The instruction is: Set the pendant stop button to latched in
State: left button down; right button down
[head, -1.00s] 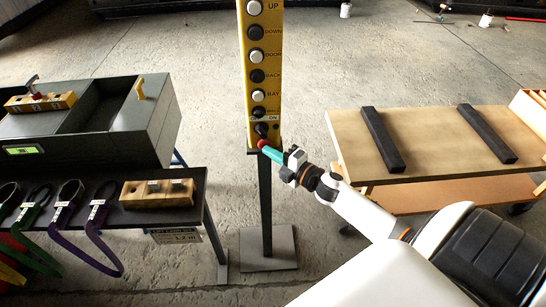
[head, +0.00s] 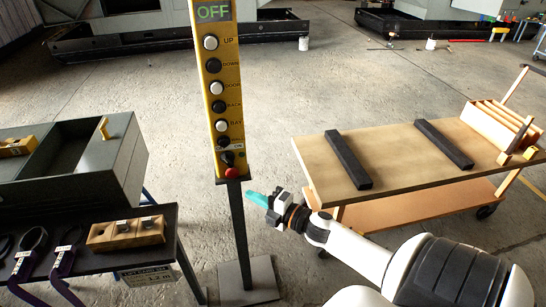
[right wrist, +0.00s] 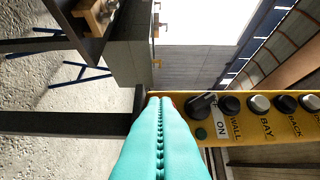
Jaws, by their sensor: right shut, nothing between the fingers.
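The yellow pendant (head: 222,110) stands upright on a dark post, with a column of black and white buttons; it also shows in the right wrist view (right wrist: 268,142). Its red stop button (head: 232,173) is at the bottom end. I cannot tell whether the button is in or out. The display (head: 212,11) at the top reads OFF. My right gripper (head: 255,197), with teal fingers, is shut and empty, below and right of the button with a gap between. In the right wrist view the fingers (right wrist: 160,110) hide most of the button. My left gripper is out of view.
A black selector (head: 227,158) sits just above the stop button. A wooden cart (head: 395,185) with two dark bars stands at right. A grey bin (head: 118,160) and a dark table with straps and a wooden block (head: 126,233) are at left.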

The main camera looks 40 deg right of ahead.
jog(key=b+v, duration=0.1)
jog(key=v, duration=0.5)
jog(key=shift+a+r, duration=0.15)
jog(key=shift+a, duration=0.05)
jog(key=s+f+m+g+h, duration=0.2)
jog(key=s+f+m, duration=0.2)
jog(key=f, duration=0.7)
jog(key=s+d+f+m+g+h, duration=0.1)
jog(key=s+f+m+g+h, duration=0.2)
jog(key=f, duration=0.8)
jog(key=s+f+m+g+h, duration=0.15)
jog(key=s+f+m, duration=0.3)
jog(key=f, duration=0.65)
jog(key=s+a+f+m+g, duration=0.2)
jog(key=s+a+f+g, duration=0.1)
jog(key=s+f, duration=0.3)
jog(key=s+a+f+m+g+y, duration=0.1)
jog(key=s+a+f, duration=0.4)
jog(key=s, duration=0.5)
jog(key=s+a+f+m+g+y, duration=0.1)
jog(key=s+a+f+m+g, duration=0.3)
jog(key=s+a+f+g, duration=0.2)
jog(key=shift+s+a+f, duration=0.25)
jog(key=shift+s+f, duration=0.1)
jog(key=shift+s, duration=0.8)
